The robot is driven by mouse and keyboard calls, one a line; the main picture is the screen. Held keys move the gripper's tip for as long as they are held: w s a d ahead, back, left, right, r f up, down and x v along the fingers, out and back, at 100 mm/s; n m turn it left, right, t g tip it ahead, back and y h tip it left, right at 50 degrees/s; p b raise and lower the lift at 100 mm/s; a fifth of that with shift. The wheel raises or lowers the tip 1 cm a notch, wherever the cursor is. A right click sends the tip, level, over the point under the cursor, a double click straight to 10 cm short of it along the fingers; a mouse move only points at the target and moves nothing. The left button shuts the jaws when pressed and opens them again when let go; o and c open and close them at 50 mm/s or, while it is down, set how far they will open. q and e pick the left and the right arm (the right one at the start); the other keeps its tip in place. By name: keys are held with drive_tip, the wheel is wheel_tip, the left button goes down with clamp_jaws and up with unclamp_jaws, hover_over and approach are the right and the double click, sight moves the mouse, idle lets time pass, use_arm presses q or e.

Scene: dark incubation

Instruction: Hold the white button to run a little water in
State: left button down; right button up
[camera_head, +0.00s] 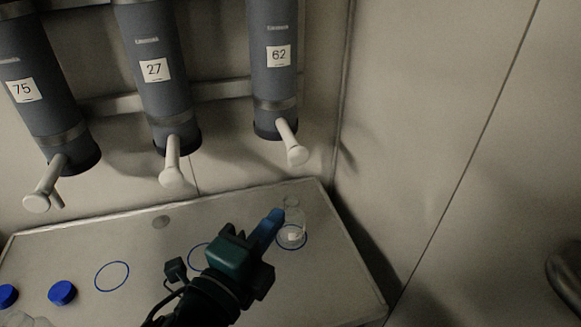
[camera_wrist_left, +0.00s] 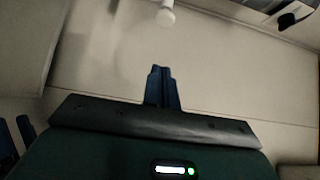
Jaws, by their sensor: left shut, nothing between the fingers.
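Three grey cylinders hang on the back wall, labelled 75 (camera_head: 22,90), 27 (camera_head: 152,70) and 62 (camera_head: 278,56). Each has a white round-ended button at its foot: left (camera_head: 37,202), middle (camera_head: 171,178), right (camera_head: 297,155). A small clear vessel (camera_head: 292,218) stands upright in the right blue ring, under cylinder 62. My left gripper (camera_head: 276,217) is shut and empty, its blue fingertips overlapping the vessel's left edge in the picture and below the right button. I cannot tell whether it touches the vessel. The fingers (camera_wrist_left: 160,72) point toward a white button (camera_wrist_left: 165,17) in the wrist view.
The pale bench (camera_head: 130,235) carries two more blue rings, left (camera_head: 112,276) and middle (camera_head: 200,257), the latter partly behind my arm. Two blue caps (camera_head: 62,292) (camera_head: 7,295) lie at the left. Clear glassware (camera_head: 18,319) shows at the lower left edge. A wall closes the right side.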

use_arm(q)
drive_tip(key=p, duration=0.2)
approach(305, 157)
drive_tip(key=w+d, duration=0.1)
drive_tip(key=d, duration=0.3)
drive_tip(key=w, duration=0.2)
drive_tip(key=w+a, duration=0.1)
drive_tip(key=w, duration=0.1)
drive_tip(key=shift+a, duration=0.1)
drive_tip(key=shift+w, duration=0.1)
use_arm(e)
drive_tip(key=shift+d+r, duration=0.15)
drive_tip(key=shift+d, duration=0.25)
